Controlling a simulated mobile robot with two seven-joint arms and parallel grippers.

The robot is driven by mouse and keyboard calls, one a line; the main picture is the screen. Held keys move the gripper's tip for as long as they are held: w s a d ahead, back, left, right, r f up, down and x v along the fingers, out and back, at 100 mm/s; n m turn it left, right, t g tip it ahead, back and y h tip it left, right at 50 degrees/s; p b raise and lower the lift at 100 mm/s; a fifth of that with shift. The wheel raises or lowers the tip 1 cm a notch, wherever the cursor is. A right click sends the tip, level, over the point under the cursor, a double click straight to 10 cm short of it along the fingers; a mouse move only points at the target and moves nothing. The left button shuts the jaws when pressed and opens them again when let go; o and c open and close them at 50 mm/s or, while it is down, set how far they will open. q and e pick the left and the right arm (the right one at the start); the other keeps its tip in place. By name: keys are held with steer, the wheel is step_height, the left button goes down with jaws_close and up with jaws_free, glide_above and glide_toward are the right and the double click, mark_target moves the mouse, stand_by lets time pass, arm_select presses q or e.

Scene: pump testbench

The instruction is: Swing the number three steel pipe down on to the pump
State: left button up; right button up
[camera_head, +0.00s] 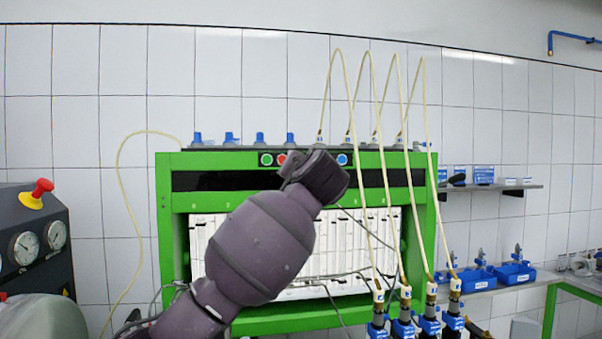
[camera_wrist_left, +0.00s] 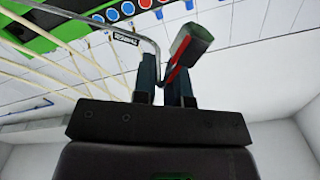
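In the left wrist view, the two dark fingers of my left gripper (camera_wrist_left: 163,72) stand close together. A thin grey bent steel pipe (camera_wrist_left: 148,42) comes in from the upper left, turns downward and runs into the narrow gap between them, so the gripper looks shut on it. The label (camera_wrist_left: 126,39) on it is not legible. A red lever with a grey block (camera_wrist_left: 192,40) is beside the right finger. In the head view, my left arm hides the pipe and the gripper. I cannot make out the pump. My right gripper is not in view.
The green bench frame (camera_head: 425,230) stands behind my arm, with round coloured buttons (camera_head: 342,159) on its top bar. Several cream hoses (camera_head: 389,200) loop down to blue-and-black fittings (camera_head: 428,322) at the lower right. A gauge panel (camera_head: 40,235) stands at the left.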

arm_select(q)
steer(key=shift+f, duration=0.1)
jaws_close()
